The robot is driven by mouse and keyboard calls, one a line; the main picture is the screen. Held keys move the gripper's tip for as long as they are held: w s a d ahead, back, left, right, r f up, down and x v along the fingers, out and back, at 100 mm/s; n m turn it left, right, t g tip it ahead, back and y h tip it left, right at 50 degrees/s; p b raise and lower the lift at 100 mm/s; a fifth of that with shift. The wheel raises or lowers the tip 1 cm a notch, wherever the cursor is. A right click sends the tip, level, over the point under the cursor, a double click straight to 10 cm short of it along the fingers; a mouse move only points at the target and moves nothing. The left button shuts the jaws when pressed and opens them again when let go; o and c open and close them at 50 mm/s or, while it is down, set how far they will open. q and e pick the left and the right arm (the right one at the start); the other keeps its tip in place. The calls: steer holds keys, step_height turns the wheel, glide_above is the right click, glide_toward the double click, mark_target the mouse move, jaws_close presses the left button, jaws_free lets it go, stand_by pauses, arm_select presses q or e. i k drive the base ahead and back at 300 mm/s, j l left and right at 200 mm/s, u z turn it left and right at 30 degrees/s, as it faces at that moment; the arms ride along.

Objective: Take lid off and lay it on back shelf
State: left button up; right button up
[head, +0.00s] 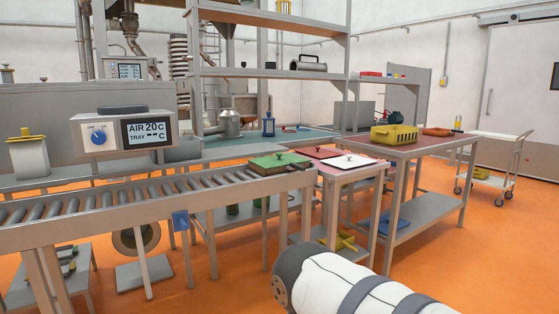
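A green lid (279,160) with a small dark knob sits on a shallow tray at the right end of the roller conveyor. A white lid (350,161) with a dark knob lies flat on the red-topped table just right of the conveyor. I cannot tell which lid is meant. Behind them stands a tall grey shelf rack (270,73) with a lower and an upper board. Its lower board holds a metal cylinder and small dark knobbed items. Neither gripper is in view. Only a white and grey link of my arm shows at the bottom right.
The roller conveyor (140,198) runs along the left under a display box (124,134). A yellow basket (394,135) and an orange item (437,132) sit on the right table. A white cart (497,160) stands farther right. Orange floor is open at the lower right.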

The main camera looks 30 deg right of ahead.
mark_target(278, 160)
steer(key=i+l, duration=0.15)
steer(key=l, duration=0.25)
steer(key=i+l+u, duration=0.1)
steer(key=l, duration=0.3)
steer(key=i+l, duration=0.15)
steer(key=l, duration=0.25)
steer(key=i+l+u, duration=0.1)
steer(key=l, duration=0.3)
steer(key=i+l, duration=0.15)
steer(key=l, duration=0.25)
steer(key=i+l+u, duration=0.1)
steer(key=l, duration=0.35)
steer(key=i+l, duration=0.1)
steer(key=l, duration=0.3)
steer(key=u, duration=0.05)
